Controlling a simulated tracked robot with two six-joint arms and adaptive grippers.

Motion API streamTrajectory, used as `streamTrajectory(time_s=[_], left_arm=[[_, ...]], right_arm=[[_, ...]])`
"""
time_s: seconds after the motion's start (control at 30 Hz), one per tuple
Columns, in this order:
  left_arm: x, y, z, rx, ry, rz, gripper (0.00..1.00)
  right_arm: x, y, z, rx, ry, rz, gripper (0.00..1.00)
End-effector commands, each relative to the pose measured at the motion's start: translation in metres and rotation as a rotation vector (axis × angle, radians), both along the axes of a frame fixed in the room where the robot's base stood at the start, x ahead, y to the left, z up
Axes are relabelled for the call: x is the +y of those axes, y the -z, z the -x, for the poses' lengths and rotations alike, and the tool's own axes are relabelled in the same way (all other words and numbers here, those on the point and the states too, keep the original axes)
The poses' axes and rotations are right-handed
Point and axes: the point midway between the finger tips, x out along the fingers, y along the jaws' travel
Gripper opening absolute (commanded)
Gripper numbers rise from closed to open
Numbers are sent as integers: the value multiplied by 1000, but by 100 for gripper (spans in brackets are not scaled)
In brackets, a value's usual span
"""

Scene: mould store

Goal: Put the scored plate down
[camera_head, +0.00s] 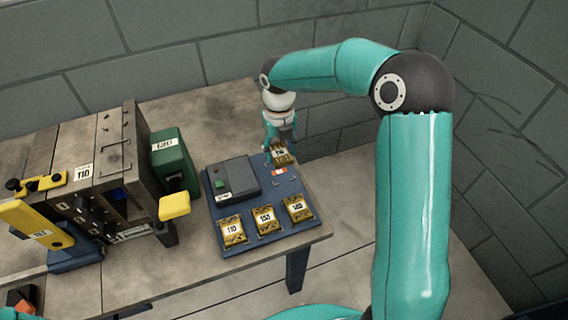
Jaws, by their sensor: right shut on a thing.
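My right gripper (281,146) points down at the back right of a blue board (283,238) on the table. It is shut on a small brass-coloured plate (283,160) with a white label, taken to be the scored plate. Score marks on it are too small to make out. The plate is at the board's back edge; I cannot tell whether it touches the board. A small red and white label (279,172) lies just in front of it. My left gripper is not in view.
Three labelled brass plates, left (232,232), middle (266,219) and right (298,207), lie along the board's front. A grey device (236,172) with a green button sits behind them. Left stand a green box (171,160) and a large mould block (85,150). Table space behind is clear.

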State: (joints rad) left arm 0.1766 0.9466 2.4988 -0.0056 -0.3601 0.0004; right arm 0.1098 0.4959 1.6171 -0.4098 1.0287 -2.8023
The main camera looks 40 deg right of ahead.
Motion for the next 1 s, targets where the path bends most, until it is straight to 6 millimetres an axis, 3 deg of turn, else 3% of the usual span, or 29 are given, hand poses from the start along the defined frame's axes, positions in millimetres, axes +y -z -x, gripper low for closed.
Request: streamTrajectory(time_s=[0.57, 1.0], left_arm=[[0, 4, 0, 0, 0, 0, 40], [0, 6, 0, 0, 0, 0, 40]], right_arm=[[0, 62, 0, 0, 2, -1, 0], [0, 69, 0, -1, 2, -1, 0]])
